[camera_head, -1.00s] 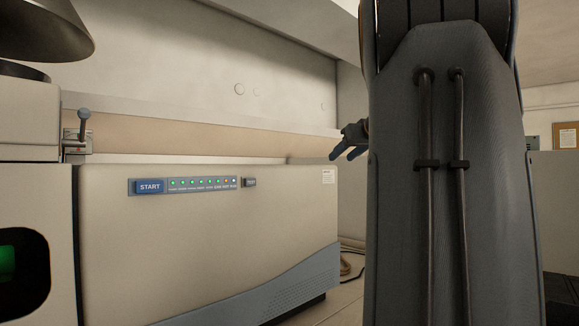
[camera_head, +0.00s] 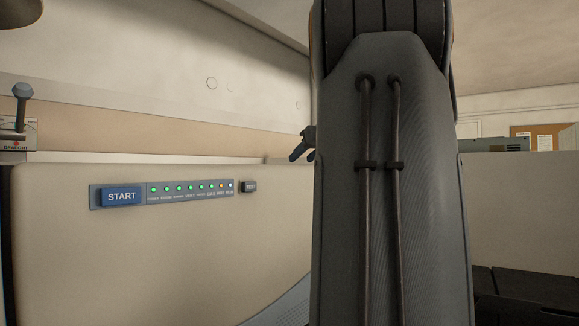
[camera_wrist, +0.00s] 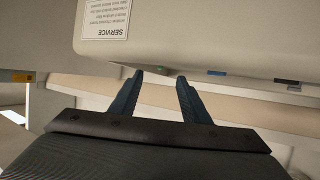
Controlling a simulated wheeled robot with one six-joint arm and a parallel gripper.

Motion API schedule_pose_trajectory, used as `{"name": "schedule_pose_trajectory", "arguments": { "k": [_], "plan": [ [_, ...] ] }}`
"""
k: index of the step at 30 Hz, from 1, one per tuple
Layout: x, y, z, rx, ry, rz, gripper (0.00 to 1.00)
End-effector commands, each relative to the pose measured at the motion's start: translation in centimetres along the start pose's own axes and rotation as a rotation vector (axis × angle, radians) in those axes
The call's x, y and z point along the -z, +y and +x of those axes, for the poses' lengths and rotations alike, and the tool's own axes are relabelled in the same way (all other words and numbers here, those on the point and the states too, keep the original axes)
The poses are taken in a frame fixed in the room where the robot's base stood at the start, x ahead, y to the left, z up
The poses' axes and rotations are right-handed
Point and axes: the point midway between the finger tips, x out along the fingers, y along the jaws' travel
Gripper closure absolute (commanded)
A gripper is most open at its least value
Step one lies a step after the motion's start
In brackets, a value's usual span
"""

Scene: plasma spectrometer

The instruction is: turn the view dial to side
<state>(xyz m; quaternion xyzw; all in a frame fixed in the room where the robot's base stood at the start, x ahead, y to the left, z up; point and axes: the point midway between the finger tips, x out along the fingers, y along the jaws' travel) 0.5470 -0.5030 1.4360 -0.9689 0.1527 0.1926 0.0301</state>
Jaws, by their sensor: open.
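A grey lever with a round knob (camera_head: 21,92) stands at the far left in the camera_head view, above a small labelled plate (camera_head: 17,134). The plate's lettering is too small to read, and I cannot tell whether this is the view dial. My gripper (camera_wrist: 158,78) is open and empty in the wrist view, its two blue-grey fingers apart. In the camera_head view its fingers (camera_head: 298,154) show partly at the left edge of my arm, well to the right of the lever. My arm hides the rest of it.
The large beige instrument cabinet (camera_head: 130,255) has a blue START button (camera_head: 121,196) and a row of lights (camera_head: 190,188). A SERVICE label (camera_wrist: 106,18) shows near my fingers in the wrist view. A grey box (camera_head: 495,145) is at the right.

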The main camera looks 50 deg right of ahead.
Motion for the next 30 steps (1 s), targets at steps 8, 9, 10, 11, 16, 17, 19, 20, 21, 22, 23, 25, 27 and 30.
{"name": "schedule_pose_trajectory", "arguments": {
  "k": [8,9,10,11,16,17,19,20,21,22,23,25,27,30],
  "plan": [
    [-0.1,-0.1,4.2,0.002,-0.002,0.0,0.57],
    [-0.1,-0.1,4.7,0.002,-0.002,0.0,0.57],
    [-0.1,-0.1,5.1,0.002,-0.002,0.0,0.57],
    [-0.1,0.0,5.5,0.002,-0.002,0.001,0.57],
    [-0.1,-0.1,6.9,0.001,-0.001,0.0,0.57],
    [-0.1,0.0,7.1,0.001,-0.001,0.0,0.57],
    [0.0,0.0,7.2,0.001,-0.001,0.0,0.57],
    [0.0,0.0,7.3,0.001,-0.001,0.0,0.57],
    [0.0,0.0,7.3,0.0,0.0,0.0,0.57],
    [0.0,0.0,7.3,0.0,0.0,0.0,0.57],
    [0.0,0.0,7.3,0.0,0.0,0.0,0.57],
    [0.0,0.0,7.3,0.0,0.0,0.0,0.57],
    [0.0,0.0,7.3,0.0,0.0,0.0,0.64],
    [0.0,0.0,7.2,0.0,0.0,0.0,0.81]
  ]
}}
